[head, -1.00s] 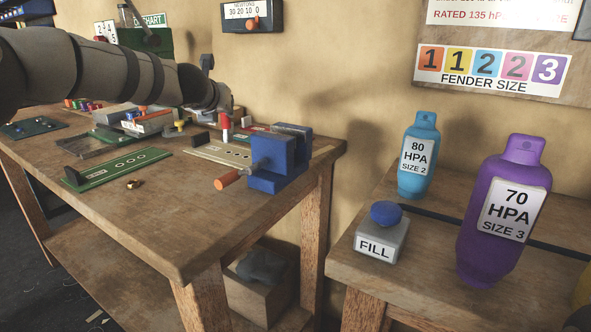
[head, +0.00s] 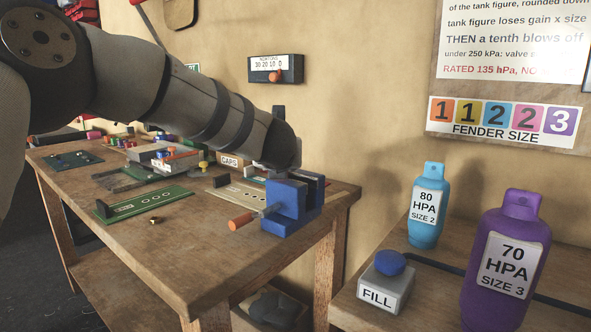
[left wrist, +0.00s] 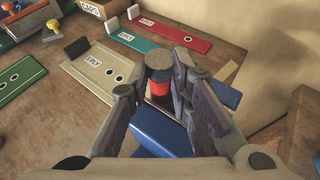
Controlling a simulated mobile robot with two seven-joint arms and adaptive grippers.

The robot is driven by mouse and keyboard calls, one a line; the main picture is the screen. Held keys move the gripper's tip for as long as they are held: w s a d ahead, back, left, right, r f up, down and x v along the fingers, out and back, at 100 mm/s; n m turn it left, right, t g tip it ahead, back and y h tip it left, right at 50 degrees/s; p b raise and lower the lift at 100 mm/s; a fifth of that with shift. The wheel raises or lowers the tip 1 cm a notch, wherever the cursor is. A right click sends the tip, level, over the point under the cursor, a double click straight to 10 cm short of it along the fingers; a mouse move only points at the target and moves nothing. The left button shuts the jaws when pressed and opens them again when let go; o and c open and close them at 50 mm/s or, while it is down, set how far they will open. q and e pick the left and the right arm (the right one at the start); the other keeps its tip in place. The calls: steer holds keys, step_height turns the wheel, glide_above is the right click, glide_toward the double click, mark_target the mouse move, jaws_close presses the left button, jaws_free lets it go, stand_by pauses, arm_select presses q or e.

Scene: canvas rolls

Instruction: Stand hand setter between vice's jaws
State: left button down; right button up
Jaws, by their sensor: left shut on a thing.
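The blue vice (head: 284,222), with an orange-ended handle (head: 240,221), stands at the right end of the workbench. Its blue body also shows below the fingers in the left wrist view (left wrist: 158,135). My left gripper (left wrist: 160,86) is shut on an upright cylinder with a dark grey top and a red body, which I take for the hand setter (left wrist: 159,88). The setter appears over or close to the vice. Its lower end is hidden, so I cannot tell whether it is between the jaws. In the head view my arm hides the setter. My right gripper is not in view.
A cream 3 PLY board (left wrist: 98,70) lies beside the vice, with red (left wrist: 170,34) and teal (left wrist: 137,50) boards behind. A green board (head: 145,204) and small brass piece (head: 155,220) lie leftward. The wall is close behind the vice.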

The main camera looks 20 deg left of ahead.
arm_select(q)
steer(key=d, duration=0.1)
steer(key=s+d+f, duration=0.1)
steer(key=d, duration=0.1)
steer(key=shift+s+d+f, duration=0.15)
steer(key=shift+d+f, duration=0.1)
steer(key=shift+d, duration=0.1)
steer(key=shift+a, duration=0.1)
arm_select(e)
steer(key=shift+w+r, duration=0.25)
